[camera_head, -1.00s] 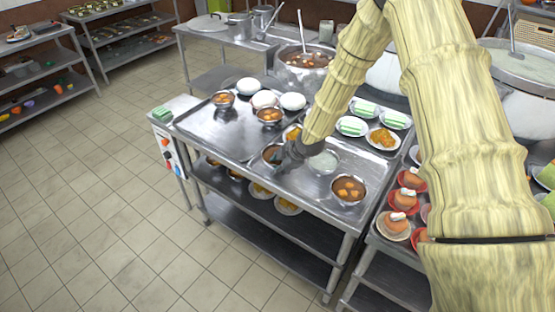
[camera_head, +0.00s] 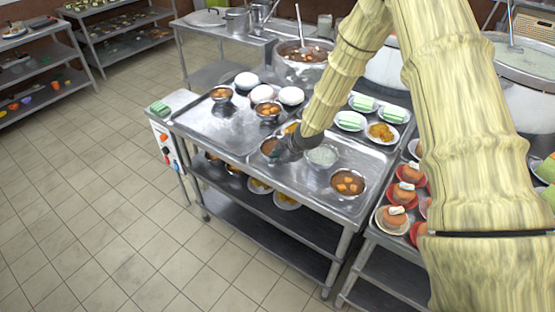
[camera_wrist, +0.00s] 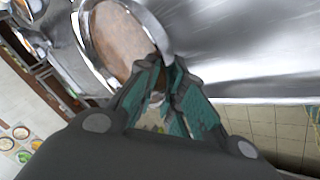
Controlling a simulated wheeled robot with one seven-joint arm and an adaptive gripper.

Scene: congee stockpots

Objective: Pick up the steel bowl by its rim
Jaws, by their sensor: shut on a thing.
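The steel bowl (camera_head: 267,147) with brown contents stands at the front edge of the steel table, partly hidden behind my gripper in the head view. In the wrist view the bowl (camera_wrist: 112,38) fills the upper left, with its shiny rim curving down to my fingers. My gripper (camera_wrist: 165,75) has its green-padded fingers shut on the near rim. In the head view my gripper (camera_head: 284,152) is at the bowl's right side. I cannot tell whether the bowl is clear of the tabletop.
A bowl with pale contents (camera_head: 322,157) stands close to the right of my gripper. Another bowl with orange pieces (camera_head: 348,184) is farther right. Other bowls (camera_head: 267,110) and white domes (camera_head: 291,95) stand behind. The table's left front surface (camera_head: 215,130) is clear.

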